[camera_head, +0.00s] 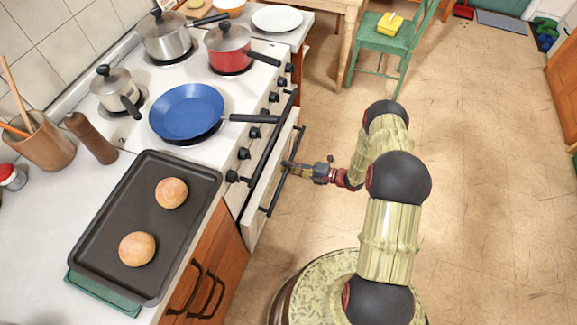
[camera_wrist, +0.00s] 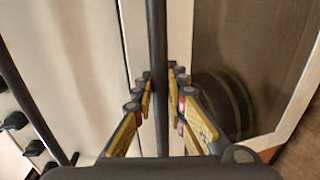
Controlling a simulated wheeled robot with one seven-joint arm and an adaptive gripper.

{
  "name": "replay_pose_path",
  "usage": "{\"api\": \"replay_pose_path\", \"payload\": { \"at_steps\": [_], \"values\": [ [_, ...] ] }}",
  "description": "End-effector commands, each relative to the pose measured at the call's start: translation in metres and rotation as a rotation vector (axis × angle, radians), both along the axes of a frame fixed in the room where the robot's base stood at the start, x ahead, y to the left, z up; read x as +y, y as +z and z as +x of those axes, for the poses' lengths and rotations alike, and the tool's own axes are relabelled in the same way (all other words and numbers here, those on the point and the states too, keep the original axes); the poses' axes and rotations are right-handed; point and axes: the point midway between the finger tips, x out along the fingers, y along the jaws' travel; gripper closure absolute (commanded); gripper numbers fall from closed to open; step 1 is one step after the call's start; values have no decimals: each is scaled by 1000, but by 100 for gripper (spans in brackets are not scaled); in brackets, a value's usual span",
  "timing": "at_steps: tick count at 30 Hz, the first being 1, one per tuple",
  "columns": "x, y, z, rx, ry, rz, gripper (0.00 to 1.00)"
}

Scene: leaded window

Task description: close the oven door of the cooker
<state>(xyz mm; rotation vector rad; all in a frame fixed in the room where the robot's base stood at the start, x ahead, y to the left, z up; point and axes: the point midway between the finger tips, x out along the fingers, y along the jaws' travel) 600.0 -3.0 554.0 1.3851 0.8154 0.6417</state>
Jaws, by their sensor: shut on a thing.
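The white cooker (camera_head: 262,60) stands along the left counter. Its oven door (camera_head: 253,226) is on the front, below the knobs, with a dark bar handle (camera_head: 268,205). The door seems to stand close to the cooker front; I cannot tell how wide any gap is. My gripper (camera_head: 290,167) is at the handle's middle, shut on it. In the wrist view the handle (camera_wrist: 157,50) runs between the fingers of my gripper (camera_wrist: 160,88). The door's dark window (camera_wrist: 230,60) shows to the right there.
A dark rail (camera_head: 270,135) and several knobs (camera_head: 255,133) lie above the door. A blue pan (camera_head: 187,112), a red pot (camera_head: 228,45) and steel pots stand on top. A baking tray (camera_head: 145,215) with two buns lies on the counter. A green chair (camera_head: 395,45) stands behind; floor (camera_head: 490,150) is clear at right.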

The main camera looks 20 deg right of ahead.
Motion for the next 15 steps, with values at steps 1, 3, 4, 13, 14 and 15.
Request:
{"api": "replay_pose_path", "payload": {
  "at_steps": [1, 3, 4, 13, 14, 15],
  "values": [
    [0, -1, -1, 1, 0, 0, 100],
    [0, -1, -1, 2, 0, -1, 100],
    [0, -1, -1, 2, 0, -1, 100],
    [31, 8, 22, 50, 4, -69, 100],
    [34, 8, 23, 55, 4, -77, 100],
    [37, 9, 26, 62, 3, -85, 100]
  ]
}}
